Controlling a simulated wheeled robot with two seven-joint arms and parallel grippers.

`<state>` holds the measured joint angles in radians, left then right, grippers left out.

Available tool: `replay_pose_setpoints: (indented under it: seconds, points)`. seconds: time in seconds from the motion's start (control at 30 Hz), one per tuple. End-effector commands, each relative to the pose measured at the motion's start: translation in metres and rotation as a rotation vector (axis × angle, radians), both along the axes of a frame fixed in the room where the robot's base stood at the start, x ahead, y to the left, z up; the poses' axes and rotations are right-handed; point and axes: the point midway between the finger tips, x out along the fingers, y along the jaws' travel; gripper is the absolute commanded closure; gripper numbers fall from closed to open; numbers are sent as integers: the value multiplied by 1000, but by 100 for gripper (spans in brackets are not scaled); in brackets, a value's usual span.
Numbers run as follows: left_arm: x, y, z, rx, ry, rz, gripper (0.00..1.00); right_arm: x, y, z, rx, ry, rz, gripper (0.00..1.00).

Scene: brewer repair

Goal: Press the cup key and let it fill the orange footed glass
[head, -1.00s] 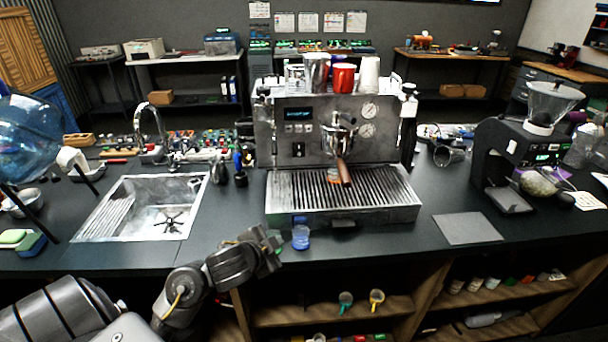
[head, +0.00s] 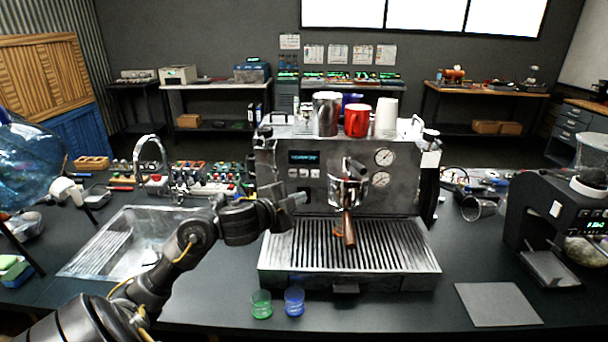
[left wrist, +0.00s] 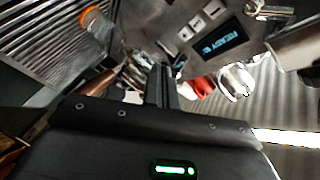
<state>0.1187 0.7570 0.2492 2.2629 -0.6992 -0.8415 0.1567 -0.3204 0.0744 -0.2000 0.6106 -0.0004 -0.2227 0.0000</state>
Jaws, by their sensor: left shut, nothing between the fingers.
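The espresso machine (head: 410,205) stands on the counter with a lit display (head: 303,157) and a row of small keys (head: 304,173) below it. The display reads READY in the left wrist view (left wrist: 221,43), with the pale keys (left wrist: 184,33) beside it. The orange footed glass (head: 337,232) is on the drip tray, partly hidden by the portafilter handle (head: 349,230); its orange rim also shows in the left wrist view (left wrist: 92,17). My left gripper (head: 298,200) is shut and empty, in front of the panel and below the keys. I cannot see it touching a key.
A green glass (head: 261,304) and a blue glass (head: 294,302) stand at the counter's front edge. Cups, including a red one (head: 358,120), sit on the machine. The sink (head: 115,250) is at left, the grinder (head: 555,225) at right.

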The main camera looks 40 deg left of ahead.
Motion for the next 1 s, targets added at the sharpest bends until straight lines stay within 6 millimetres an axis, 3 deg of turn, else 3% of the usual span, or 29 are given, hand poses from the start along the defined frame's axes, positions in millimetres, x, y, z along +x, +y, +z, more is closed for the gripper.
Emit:
replay_pose_setpoints:
  seconds: [0.13, 0.3, 0.4, 0.7, 1.0]
  points:
    - [5, 4, -1, -1, 0, 2, 100, 0, 0, -3, 0, 0, 0, 35]
    - [18, 16, -2, 0, -1, 4, 100, 31, 0, -8, 1, -44, 1, 35]
    - [29, 26, -2, -1, 0, 6, 100, 39, 0, -12, 2, -56, 2, 35]
    - [57, 47, -1, -1, 1, 6, 100, 21, -5, -21, -5, -31, 2, 35]
    - [68, 54, 0, 0, 1, 3, 100, 17, -7, -23, -7, -25, 2, 35]
